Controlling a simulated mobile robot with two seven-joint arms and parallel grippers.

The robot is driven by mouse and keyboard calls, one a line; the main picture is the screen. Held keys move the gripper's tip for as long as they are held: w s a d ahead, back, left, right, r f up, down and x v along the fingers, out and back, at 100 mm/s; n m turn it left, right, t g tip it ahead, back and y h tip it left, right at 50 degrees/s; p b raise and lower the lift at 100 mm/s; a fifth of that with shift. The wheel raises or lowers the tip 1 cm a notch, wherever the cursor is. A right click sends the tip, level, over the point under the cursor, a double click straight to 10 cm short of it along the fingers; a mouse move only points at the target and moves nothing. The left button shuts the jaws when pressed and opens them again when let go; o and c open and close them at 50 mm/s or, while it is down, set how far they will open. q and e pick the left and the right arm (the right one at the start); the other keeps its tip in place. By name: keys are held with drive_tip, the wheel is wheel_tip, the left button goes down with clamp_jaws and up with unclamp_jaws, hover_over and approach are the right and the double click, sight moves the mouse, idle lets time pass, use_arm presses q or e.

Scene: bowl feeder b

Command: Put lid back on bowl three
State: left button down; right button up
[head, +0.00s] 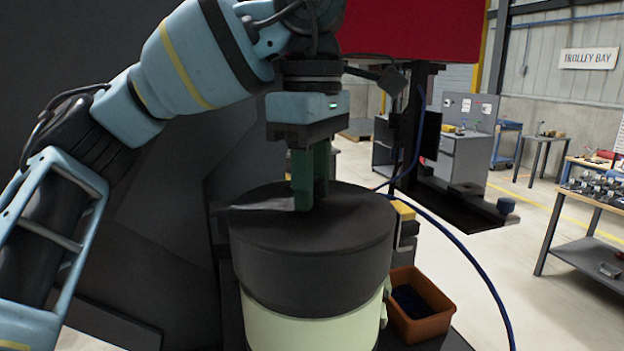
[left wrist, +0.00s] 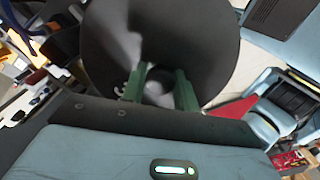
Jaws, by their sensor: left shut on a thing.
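The lid (head: 320,250) is a wide, dark grey, round cover above a pale green bowl (head: 310,332) at the lower middle of the head view. No gap shows between lid and bowl, but I cannot tell whether the lid is fully seated. My left gripper (head: 311,200) points down at the lid's top, its green fingers shut on the lid's handle. In the left wrist view the lid (left wrist: 205,35) fills the top, and a round dark knob (left wrist: 158,92) shows between the fingers. The bowl's number is not visible. My right gripper is not in view.
An orange bin (head: 436,326) with dark contents stands right of the bowl. A blue cable (head: 470,258) loops down beside it. A dark panel (head: 110,250) stands behind and left. Workbenches (head: 590,205) stand far right, with open floor before them.

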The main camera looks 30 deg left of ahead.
use_arm(q)
drive_tip(key=shift+s, duration=0.1)
drive_tip(key=c, duration=1.1)
unclamp_jaws()
drive_tip(key=shift+f, duration=0.1)
drive_tip(key=shift+o, duration=0.2)
wheel_tip(320, 180, up, 12)
idle(0.3)
